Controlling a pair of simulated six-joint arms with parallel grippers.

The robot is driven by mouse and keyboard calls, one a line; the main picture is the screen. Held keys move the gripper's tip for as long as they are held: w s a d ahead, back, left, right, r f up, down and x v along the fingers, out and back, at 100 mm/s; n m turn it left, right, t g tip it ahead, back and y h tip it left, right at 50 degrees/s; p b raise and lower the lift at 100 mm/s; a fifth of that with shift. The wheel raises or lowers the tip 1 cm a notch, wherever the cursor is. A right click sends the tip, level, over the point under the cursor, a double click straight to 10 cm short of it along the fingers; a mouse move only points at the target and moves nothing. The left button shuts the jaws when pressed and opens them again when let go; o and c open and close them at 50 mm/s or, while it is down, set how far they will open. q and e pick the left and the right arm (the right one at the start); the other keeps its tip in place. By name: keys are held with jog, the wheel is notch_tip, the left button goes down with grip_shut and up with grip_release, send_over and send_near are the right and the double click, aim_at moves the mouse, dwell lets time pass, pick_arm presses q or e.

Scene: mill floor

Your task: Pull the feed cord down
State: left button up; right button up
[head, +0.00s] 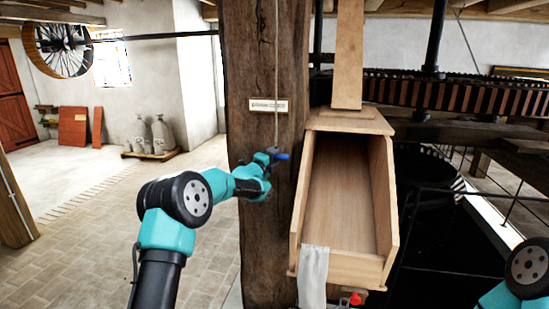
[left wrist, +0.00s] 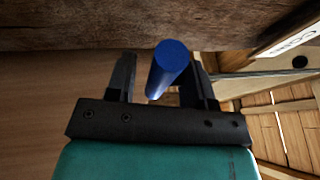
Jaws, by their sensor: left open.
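The feed cord (head: 277,70) hangs straight down the front of a thick wooden post, past a small label plate. A blue handle (head: 283,156) shows at its lower end. My left gripper (head: 272,154) is at this handle, in front of the post. In the left wrist view the blue handle (left wrist: 168,67) stands between the two fingers of my left gripper (left wrist: 165,80), which are open, with gaps at the sides. A thin grey cord (left wrist: 265,73) runs off to the right there. My right gripper is out of view; only part of my right arm shows at the lower right.
The wooden post (head: 247,200) is close behind my left gripper. A wooden chute (head: 345,195) with a pale cloth (head: 313,275) at its front edge stands just right. A toothed wheel (head: 470,90) is behind it. Open tiled floor (head: 85,240) lies left.

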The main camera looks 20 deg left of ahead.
pick_arm(q)
jog(key=shift+w+d, duration=0.1)
jog(key=shift+w, duration=0.1)
grip_shut()
dwell(0.4)
